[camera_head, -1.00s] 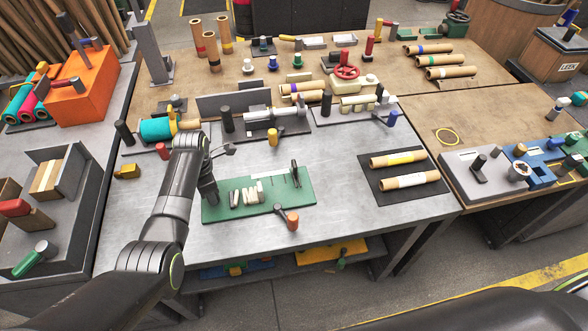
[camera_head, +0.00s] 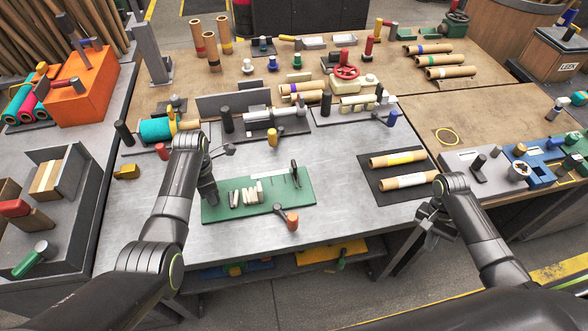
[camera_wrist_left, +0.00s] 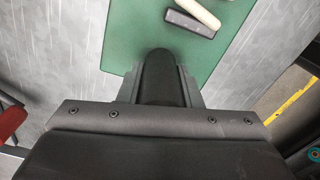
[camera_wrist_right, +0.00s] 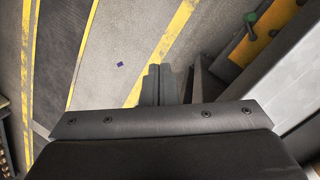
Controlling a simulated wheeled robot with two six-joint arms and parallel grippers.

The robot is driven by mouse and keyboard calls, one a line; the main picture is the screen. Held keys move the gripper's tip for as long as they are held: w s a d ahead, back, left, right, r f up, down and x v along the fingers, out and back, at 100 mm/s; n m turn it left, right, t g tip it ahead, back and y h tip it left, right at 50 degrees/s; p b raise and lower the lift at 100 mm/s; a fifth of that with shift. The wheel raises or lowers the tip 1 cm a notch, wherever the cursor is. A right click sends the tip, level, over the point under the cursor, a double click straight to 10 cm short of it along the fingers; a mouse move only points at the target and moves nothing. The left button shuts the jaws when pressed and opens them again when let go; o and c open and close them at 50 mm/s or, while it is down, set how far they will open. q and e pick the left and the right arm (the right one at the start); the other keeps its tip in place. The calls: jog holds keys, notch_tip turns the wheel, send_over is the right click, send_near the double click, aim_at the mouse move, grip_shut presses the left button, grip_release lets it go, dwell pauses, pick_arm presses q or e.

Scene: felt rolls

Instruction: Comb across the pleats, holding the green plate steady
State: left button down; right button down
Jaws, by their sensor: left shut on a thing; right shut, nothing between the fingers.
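The green plate (camera_head: 277,193) lies flat near the front edge of the grey table. Several short cream pleats (camera_head: 246,194) stand side by side on it, with a dark upright piece (camera_head: 295,174) at its right. My left gripper (camera_head: 209,193) is shut at the plate's left end, on a dark rounded grip (camera_wrist_left: 158,72) in the left wrist view. The plate (camera_wrist_left: 130,35) shows beyond it. A tool with an orange-brown handle (camera_head: 292,220) stands at the plate's front edge; I cannot tell if it is the comb. My right gripper (camera_head: 430,217) is shut and empty, off the table's front right corner.
Two cardboard rolls (camera_head: 398,159) lie on a black mat (camera_head: 374,181) at the right. A turquoise roll (camera_head: 156,130) and a clamp fixture (camera_head: 262,117) stand behind the plate. The grey table (camera_head: 340,215) is clear between plate and mat.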

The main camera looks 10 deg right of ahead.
aim_at(294, 170)
jog(key=w+a+r+t, duration=0.1)
jog(key=w+a+r, duration=0.1)
jog(key=w+a, duration=0.3)
jog(key=w+a+r+t+y, duration=0.1)
jog(key=w+a+r+t, duration=0.1)
jog(key=w+a, duration=0.3)
jog(key=w+a+r+t+y, duration=0.1)
jog(key=w+a+r+t, duration=0.1)
jog(key=w+a, duration=0.4)
jog(key=shift+w+r+n, duration=0.2)
jog(key=shift+w+r, duration=0.2)
jog(key=shift+w, duration=0.35)
jog(key=shift+w+r+n, duration=0.2)
jog(key=shift+w+r, duration=0.2)
jog(key=shift+w, duration=0.3)
jog(key=w+a+r+n+t+y, duration=0.1)
jog(key=w+a+r+t, duration=0.15)
jog(key=w+a, duration=0.3)
jog(key=w+a+r+t+y, duration=0.1)
jog(key=w+a+r, duration=0.3)
jog(key=a, duration=0.2)
jog(key=shift+a+f, duration=0.15)
jog(key=shift+f, duration=4.2)
jog(key=shift+s+a, duration=0.1)
jog(key=shift+a, duration=5.85)
jog(key=shift+d+r, duration=0.15)
